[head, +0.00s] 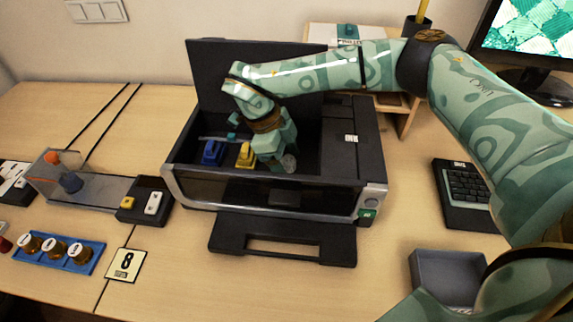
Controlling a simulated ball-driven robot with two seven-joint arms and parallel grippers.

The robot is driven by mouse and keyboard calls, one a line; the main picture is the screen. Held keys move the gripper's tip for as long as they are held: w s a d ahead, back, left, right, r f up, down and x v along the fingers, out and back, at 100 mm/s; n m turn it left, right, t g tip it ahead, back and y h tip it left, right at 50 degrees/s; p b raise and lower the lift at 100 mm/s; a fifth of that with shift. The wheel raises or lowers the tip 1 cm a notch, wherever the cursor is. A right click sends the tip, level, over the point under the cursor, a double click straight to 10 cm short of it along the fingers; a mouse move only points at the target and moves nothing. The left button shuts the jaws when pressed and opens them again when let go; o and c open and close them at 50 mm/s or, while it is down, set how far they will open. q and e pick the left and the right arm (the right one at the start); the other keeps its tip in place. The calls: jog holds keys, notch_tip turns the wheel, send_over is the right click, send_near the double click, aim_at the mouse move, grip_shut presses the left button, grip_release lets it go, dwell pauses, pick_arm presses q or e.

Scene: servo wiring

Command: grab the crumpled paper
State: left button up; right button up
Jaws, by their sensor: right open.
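A small grey-white crumpled paper (290,163) lies inside the open black printer (187,180), right of the middle. My right gripper (276,160) reaches down into the printer from above. It is open, with its fingers right beside the paper and partly hiding it. I cannot tell whether the fingers touch the paper or straddle it. My left gripper is not in view.
A blue cartridge (212,152) and a yellow cartridge (246,154) stand in the printer, left of the gripper. The printer's lid (210,75) is raised behind. An output tray (285,241) sticks out in front. A grey bin (447,276) and keyboard (465,188) are right.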

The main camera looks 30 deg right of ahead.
jog(key=c, duration=0.7)
jog(key=shift+r, duration=0.2)
